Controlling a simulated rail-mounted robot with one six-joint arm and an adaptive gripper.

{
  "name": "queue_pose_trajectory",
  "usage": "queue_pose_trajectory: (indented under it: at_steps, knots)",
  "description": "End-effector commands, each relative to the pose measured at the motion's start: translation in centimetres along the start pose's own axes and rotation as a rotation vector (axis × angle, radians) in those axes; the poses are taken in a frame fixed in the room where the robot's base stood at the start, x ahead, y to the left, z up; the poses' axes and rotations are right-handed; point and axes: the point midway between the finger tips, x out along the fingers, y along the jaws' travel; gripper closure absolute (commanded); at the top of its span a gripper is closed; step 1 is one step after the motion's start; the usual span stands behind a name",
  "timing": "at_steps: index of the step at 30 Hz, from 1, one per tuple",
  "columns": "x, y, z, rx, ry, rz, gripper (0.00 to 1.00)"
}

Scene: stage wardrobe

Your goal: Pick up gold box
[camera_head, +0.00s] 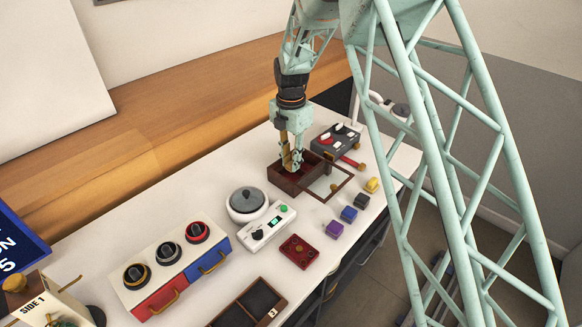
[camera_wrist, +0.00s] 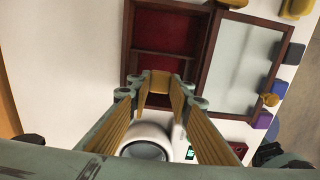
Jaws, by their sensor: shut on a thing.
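My gripper (camera_head: 291,167) is above the open dark wooden case (camera_head: 284,181), with its fingertips low over the case's opening. In the wrist view, a small gold box (camera_wrist: 160,80) sits between the two fingertips, and my gripper is shut on it. The case (camera_wrist: 127,45) shows a red lining and an inner divider behind the gold box. The fingers hide most of the gold box in the head view. I cannot tell whether its underside touches the case.
The case's glazed lid (camera_head: 329,184) lies open to the right. Yellow (camera_head: 372,185), black (camera_head: 360,201), blue (camera_head: 349,214) and purple (camera_head: 334,228) blocks line the table's front edge. A grey-topped round device (camera_head: 246,203) stands to the left; a dark switch box (camera_head: 336,141) stands behind.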

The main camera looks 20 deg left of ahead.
Motion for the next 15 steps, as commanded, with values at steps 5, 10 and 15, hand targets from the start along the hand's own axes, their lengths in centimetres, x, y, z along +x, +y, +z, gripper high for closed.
queue_pose_trajectory:
  at_steps: [5,10,15]
  knots:
    - [-2.6,0.1,0.0,0.000,-0.001,0.001,0.92]
    - [-4.0,0.1,0.1,0.000,-0.001,0.002,0.92]
    - [-4.6,0.1,0.0,0.000,-0.001,0.001,0.92]
